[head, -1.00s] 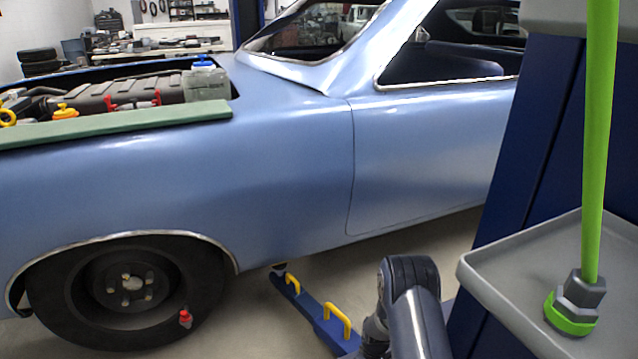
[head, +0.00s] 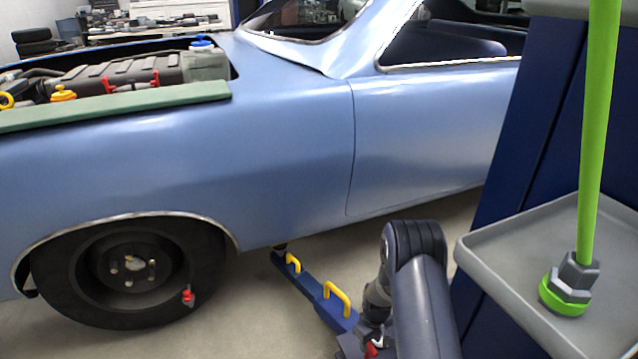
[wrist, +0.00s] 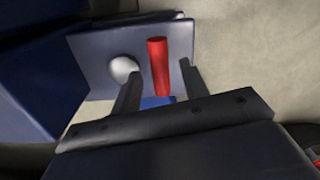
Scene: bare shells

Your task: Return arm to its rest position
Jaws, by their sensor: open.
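My gripper (wrist: 160,82) shows in the wrist view with its two dark fingers spread apart. A red cylinder (wrist: 158,66) appears in the gap between them, in front of a grey-blue plate (wrist: 95,55). Both fingers look clear of the red cylinder, though its depth is hard to judge. A white ball (wrist: 123,68) is beside the left finger. In the head view my arm stands at the lower middle right, and my gripper cannot be made out there.
A blue car (head: 270,150) with open engine bay fills the left. A blue lift arm (head: 315,295) with yellow handles lies low beside my arm. A grey tray (head: 515,240) on a blue post (head: 535,120) is close at right, with a green rod (head: 597,130) above it.

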